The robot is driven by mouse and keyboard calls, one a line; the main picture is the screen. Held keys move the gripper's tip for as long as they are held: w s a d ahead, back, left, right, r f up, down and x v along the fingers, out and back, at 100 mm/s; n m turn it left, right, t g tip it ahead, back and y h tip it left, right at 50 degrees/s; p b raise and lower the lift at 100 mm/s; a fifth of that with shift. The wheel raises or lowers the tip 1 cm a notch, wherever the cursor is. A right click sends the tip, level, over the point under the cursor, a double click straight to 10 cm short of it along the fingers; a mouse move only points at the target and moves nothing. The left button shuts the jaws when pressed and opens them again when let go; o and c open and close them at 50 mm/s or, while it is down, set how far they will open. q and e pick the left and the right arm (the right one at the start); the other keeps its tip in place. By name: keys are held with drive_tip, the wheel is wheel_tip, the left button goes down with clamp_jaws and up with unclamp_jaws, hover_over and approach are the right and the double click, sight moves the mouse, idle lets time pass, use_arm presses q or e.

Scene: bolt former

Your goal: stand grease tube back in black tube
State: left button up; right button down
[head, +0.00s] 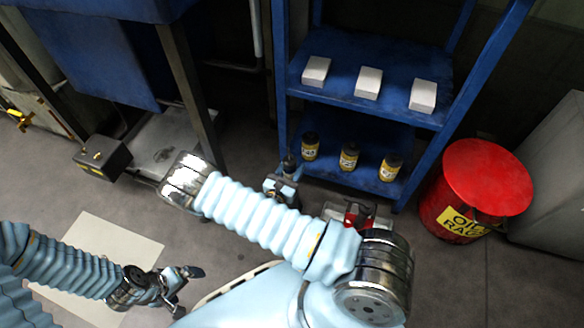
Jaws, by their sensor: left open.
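My left gripper (189,291) is open and empty at the lower left, above the floor next to a pale floor sheet (118,240). I cannot make out a grease tube for certain.
The blue shelf rack (345,88) holds three white boxes (368,83) above and three dark bottles with yellow labels (349,157) below. A red bin (487,180) stands at right. A red object (360,212) is partly hidden behind my arm. A black box (103,157) lies left.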

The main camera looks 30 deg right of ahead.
drive_tip(key=shift+f+b, duration=2.4)
drive_tip(key=shift+f, duration=0.85)
drive_tip(key=shift+c, duration=2.3)
unclamp_jaws()
